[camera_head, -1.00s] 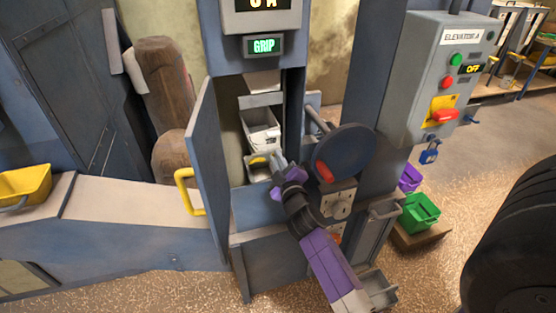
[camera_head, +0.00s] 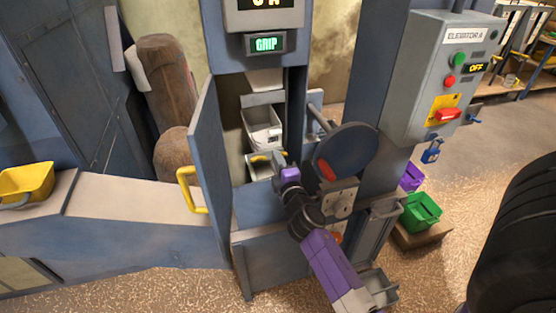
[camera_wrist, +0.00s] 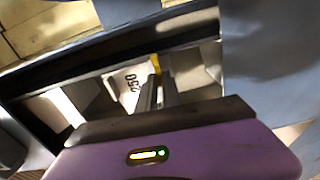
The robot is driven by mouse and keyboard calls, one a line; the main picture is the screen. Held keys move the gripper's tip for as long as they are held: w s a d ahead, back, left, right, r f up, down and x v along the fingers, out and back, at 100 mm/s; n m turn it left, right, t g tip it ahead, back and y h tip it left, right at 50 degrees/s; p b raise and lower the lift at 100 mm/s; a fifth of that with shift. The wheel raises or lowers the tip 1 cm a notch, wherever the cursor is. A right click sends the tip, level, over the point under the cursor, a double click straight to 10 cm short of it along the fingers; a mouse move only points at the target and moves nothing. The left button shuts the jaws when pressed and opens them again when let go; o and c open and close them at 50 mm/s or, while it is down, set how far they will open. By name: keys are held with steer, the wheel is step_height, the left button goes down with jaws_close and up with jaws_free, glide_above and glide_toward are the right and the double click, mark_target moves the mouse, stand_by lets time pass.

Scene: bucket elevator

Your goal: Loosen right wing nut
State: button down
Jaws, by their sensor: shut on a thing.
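My gripper (camera_head: 277,160) reaches through the open door of the blue elevator housing to the front of a lower white bucket (camera_head: 254,173). Small yellow parts, which look like wing nuts, show there: a left one (camera_head: 258,158) and a right one (camera_head: 285,154) by my fingers. In the wrist view my fingers (camera_wrist: 158,88) are close together on a yellow piece (camera_wrist: 156,63), which I take for the right wing nut. The fingers hide most of it. A white bucket marked 250 (camera_wrist: 132,82) is beside it.
The open door (camera_head: 207,165) with its yellow handle (camera_head: 190,190) stands to the left. A dark round wheel (camera_head: 346,152) with a red grip is close on the right of my arm. An upper bucket (camera_head: 262,128) hangs above. The panel (camera_head: 440,80) reads OFF.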

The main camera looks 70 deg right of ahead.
steer(key=shift+f, duration=0.1)
stand_by(0.3)
steer(key=c, duration=1.5)
jaws_free()
steer(key=b+v, duration=0.3)
steer(key=v, duration=0.5)
steer(key=shift+w, duration=0.1)
